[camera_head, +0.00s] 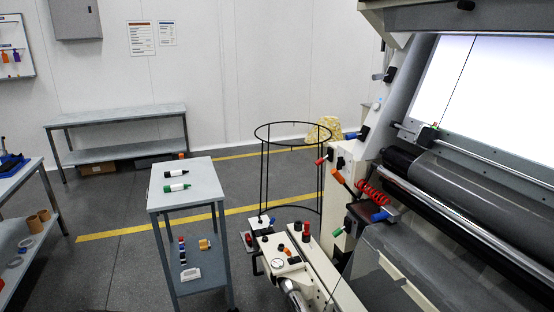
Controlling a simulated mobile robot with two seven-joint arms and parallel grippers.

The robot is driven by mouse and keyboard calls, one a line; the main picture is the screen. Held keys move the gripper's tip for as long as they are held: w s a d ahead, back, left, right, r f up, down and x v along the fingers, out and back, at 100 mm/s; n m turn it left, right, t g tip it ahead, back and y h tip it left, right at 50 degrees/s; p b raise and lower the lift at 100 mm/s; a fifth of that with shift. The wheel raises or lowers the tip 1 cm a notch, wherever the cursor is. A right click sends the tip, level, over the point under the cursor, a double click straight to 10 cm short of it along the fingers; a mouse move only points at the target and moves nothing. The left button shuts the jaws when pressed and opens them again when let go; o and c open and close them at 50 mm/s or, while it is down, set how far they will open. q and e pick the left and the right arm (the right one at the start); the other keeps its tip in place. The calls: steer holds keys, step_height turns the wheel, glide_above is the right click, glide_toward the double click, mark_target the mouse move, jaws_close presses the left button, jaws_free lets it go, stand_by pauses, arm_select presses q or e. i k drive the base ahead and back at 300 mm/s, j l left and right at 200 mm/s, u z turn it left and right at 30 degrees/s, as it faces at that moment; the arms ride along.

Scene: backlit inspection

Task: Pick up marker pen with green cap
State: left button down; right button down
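A marker pen with a green cap (177,187) lies on its side on the top of a small grey table (207,203). It has a white label around its middle and green at its ends. A second marker pen with black ends and a white label (176,173) lies just behind it, roughly parallel, with a gap between them. Neither of my grippers is in view, so nothing shows near the pens.
The small table's lower shelf holds several small items, including a white block (190,274). A tall black wire hoop stand (262,175) and the large inspection machine (440,190) with its lit panel stand to the right. Grey floor (115,255) is open left of the table.

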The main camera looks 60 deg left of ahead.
mark_target(179, 186)
steer(key=u, duration=2.35)
steer(key=i+u, duration=0.15)
steer(key=i+l, duration=0.15)
steer(key=i, duration=0.25)
steer(key=i+l, duration=0.1)
steer(key=i, duration=0.25)
steer(key=i+l, duration=0.15)
steer(key=i, duration=0.25)
